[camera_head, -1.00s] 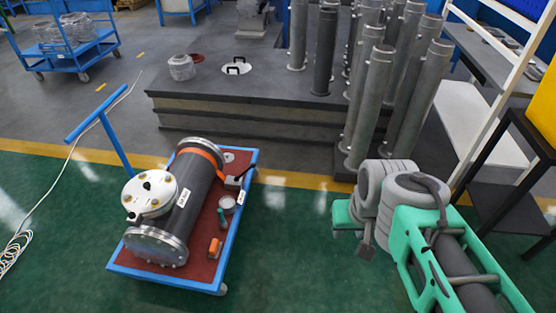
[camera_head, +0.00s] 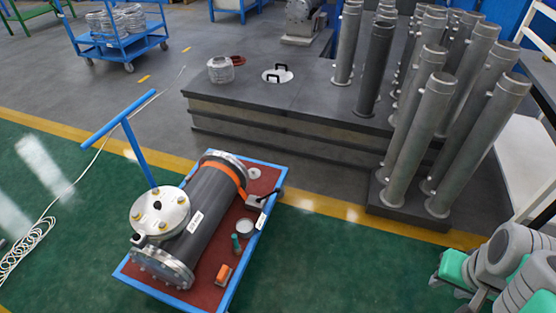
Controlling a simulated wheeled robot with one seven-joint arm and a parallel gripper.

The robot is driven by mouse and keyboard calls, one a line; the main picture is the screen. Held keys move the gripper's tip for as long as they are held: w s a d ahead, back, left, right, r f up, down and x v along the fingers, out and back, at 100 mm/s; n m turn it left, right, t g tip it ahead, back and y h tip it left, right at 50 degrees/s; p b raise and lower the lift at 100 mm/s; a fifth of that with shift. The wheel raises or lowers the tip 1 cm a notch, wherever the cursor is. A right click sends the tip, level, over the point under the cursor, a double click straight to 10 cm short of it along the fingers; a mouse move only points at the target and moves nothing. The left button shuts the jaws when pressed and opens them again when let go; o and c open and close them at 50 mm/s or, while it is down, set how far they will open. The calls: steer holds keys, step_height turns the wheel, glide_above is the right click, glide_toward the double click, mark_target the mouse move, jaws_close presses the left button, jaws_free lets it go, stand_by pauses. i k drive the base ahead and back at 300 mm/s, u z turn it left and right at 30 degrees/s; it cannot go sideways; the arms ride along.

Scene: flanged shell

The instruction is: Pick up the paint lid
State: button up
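A small pale round disc (camera_head: 254,173), which may be the paint lid, lies flat at the far right corner of the red-topped blue cart (camera_head: 133,277). An open round tin (camera_head: 244,226) with a pale inside stands nearer on the same cart. The disc is too small to identify for certain. What looks like my gripper (camera_head: 450,279), with green and grey parts, is at the lower right edge, far to the right of the cart. Its fingers are too unclear to tell open from shut. I see nothing held in it.
A dark flanged cylinder (camera_head: 207,208) fills much of the cart. An orange item (camera_head: 223,274) and a green-handled tool (camera_head: 237,243) lie beside it. A stepped grey platform (camera_head: 300,105) with standing metal tubes (camera_head: 420,140) is behind. Green floor between cart and arm is clear.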

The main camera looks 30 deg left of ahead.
mark_target(255, 173)
steer(key=i, duration=1.85)
steer(key=u, duration=1)
steer(key=i, duration=1)
steer(key=u, duration=1.4)
steer(key=i, duration=0.5)
steer(key=u, duration=0.4)
